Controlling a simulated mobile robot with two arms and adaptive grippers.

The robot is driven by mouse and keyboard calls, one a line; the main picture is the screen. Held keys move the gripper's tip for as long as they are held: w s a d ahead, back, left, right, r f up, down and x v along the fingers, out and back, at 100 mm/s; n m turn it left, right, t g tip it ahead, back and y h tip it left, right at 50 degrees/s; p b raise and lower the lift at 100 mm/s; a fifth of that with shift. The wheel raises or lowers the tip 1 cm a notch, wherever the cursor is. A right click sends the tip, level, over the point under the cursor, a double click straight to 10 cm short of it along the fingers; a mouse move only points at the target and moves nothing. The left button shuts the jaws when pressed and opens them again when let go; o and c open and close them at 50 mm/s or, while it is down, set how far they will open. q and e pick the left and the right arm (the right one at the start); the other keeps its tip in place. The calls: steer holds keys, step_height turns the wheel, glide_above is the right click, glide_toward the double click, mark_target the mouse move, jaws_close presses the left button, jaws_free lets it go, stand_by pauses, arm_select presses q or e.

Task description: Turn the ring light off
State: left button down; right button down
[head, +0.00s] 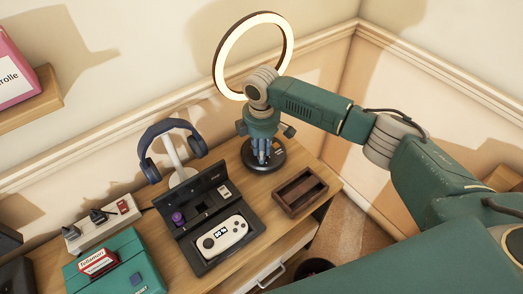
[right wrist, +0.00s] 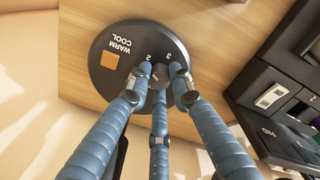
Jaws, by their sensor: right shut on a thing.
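The ring light (head: 225,68) stands at the back of the desk, and its ring glows a warm white. Its round black base (head: 276,162) also shows in the right wrist view (right wrist: 108,60), with the labels WARM, COOL, 2 and 3 and an orange square. My right gripper (head: 263,159) points down over the base. In the right wrist view, the blue fingers of my right gripper (right wrist: 161,82) close around a small dark knob (right wrist: 160,72) on the base, which they partly hide. My left gripper is not in view.
A black case (head: 172,215) with a white handheld console (head: 225,238) lies to the left. Headphones (head: 150,165) hang on a stand (head: 175,158) behind it. A teal box (head: 105,270) is at front left.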

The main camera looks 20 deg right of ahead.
steer(key=shift+r+n+p, duration=0.25)
steer(key=shift+n+p, duration=0.6)
steer(key=shift+n, duration=0.35)
steer(key=shift+n+p, duration=0.45)
steer(key=shift+n, duration=0.45)
steer(key=n, duration=0.2)
steer(key=shift+f+n+p, duration=0.1)
steer(key=shift+n+p, duration=0.3)
steer(key=n, duration=0.2)
steer(key=shift+n, duration=0.4)
steer(key=n, duration=0.5)
steer(key=shift+f+y, duration=0.1)
steer(key=shift+y, duration=0.2)
steer(key=n+b, duration=0.1)
steer(key=n, duration=0.5)
steer(key=shift+n, duration=0.4)
steer(key=c, duration=1.5)
jaws_free()
steer(key=shift+c, duration=0.2)
